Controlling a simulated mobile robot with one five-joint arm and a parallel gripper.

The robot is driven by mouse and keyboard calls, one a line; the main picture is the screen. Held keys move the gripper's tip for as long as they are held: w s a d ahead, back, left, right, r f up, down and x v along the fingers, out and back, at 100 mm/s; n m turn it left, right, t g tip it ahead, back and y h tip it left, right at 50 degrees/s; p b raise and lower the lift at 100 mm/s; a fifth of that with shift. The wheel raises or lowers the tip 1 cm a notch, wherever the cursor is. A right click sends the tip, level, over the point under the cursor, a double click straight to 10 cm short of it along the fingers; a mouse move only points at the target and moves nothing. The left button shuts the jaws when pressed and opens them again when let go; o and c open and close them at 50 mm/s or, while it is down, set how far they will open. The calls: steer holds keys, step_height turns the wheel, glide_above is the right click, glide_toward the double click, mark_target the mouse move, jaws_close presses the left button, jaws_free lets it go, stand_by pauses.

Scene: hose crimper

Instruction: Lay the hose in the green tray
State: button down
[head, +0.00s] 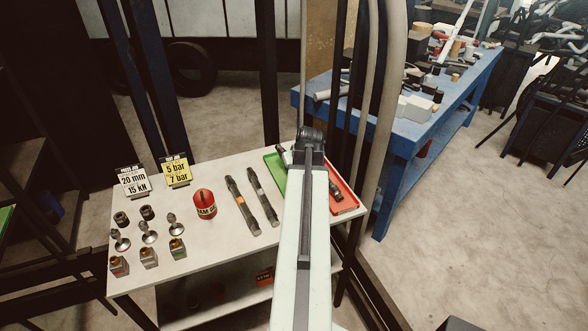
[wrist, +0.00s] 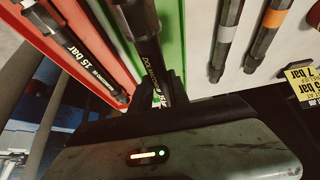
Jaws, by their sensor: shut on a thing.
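My gripper (wrist: 162,92) is shut on a black hose (wrist: 145,42) with pale lettering, seen in the wrist view. The hose points away from the jaws, over the green tray (wrist: 172,30). I cannot tell whether it touches the tray floor. In the head view the green tray (head: 275,176) shows at the back right of the white table, left of my arm. My arm covers part of the tray and the jaws there.
The red tray (head: 347,203) right of my arm holds a black hose marked 15 bar (wrist: 82,50). Two hoses, one grey-banded (head: 242,204) and one orange-banded (wrist: 270,28), lie left of the green tray. A red can (head: 204,204), fittings and two signs stand farther left.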

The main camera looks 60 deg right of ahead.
step_height(320, 180, down, 7)
steer(key=b, duration=0.5)
steer(key=shift+r+b, duration=0.15)
steer(key=shift+b, duration=0.25)
steer(key=c, duration=1.2)
jaws_free()
steer(key=shift+r, duration=0.1)
steer(key=shift+o, duration=0.2)
steer(key=p+v, duration=0.7)
steer(key=v, duration=0.1)
